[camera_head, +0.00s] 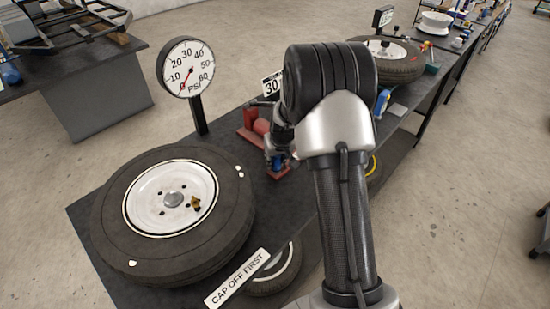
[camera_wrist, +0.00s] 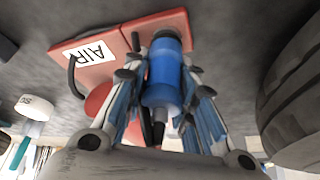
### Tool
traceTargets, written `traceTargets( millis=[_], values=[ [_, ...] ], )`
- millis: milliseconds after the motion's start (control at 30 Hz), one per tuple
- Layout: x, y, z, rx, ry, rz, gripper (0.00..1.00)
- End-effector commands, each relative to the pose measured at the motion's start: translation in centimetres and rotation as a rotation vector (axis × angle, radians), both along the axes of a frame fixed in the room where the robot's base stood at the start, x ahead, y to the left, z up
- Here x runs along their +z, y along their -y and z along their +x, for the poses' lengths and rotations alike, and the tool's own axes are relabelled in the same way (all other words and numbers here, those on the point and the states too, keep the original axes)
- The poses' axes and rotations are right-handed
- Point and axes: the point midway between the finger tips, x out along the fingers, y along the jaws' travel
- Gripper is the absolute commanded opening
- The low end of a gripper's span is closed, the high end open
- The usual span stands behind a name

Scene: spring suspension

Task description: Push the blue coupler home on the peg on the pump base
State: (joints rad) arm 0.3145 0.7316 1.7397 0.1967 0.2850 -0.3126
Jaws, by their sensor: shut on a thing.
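The blue coupler (camera_wrist: 165,80) sits between the fingers of my gripper (camera_wrist: 160,62) in the wrist view, and they are shut on it. Its far end meets or is very near a red block of the pump base (camera_wrist: 170,22). The peg is hidden behind the coupler, so I cannot tell how far the coupler is on it. A dark hose end comes out of the coupler's near end. In the head view my gripper (camera_head: 277,154) is at the red pump base (camera_head: 281,174), partly hidden by my arm.
The red pump (camera_wrist: 85,65) with an AIR label stands beside the coupler. A tyre (camera_wrist: 300,95) is close on the right in the wrist view. In the head view a gauge (camera_head: 187,68) rises behind a wheel (camera_head: 120,220) on the dark bench (camera_head: 88,228).

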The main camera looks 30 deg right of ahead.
Motion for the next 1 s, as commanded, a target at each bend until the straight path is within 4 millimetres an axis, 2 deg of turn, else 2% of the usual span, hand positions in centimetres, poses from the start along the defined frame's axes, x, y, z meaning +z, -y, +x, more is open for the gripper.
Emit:
traceTargets(
  millis=[267,300,633,1000],
  values=[
    [-0.75,0.01,0.02,0.000,0.001,0.000,0.00],
    [-0.71,0.01,0.02,0.000,0.001,0.000,0.26],
    [-0.67,0.00,0.01,0.000,0.000,0.000,0.48],
    [-0.50,-0.01,-0.02,0.000,-0.001,0.000,0.48]
  ],
)
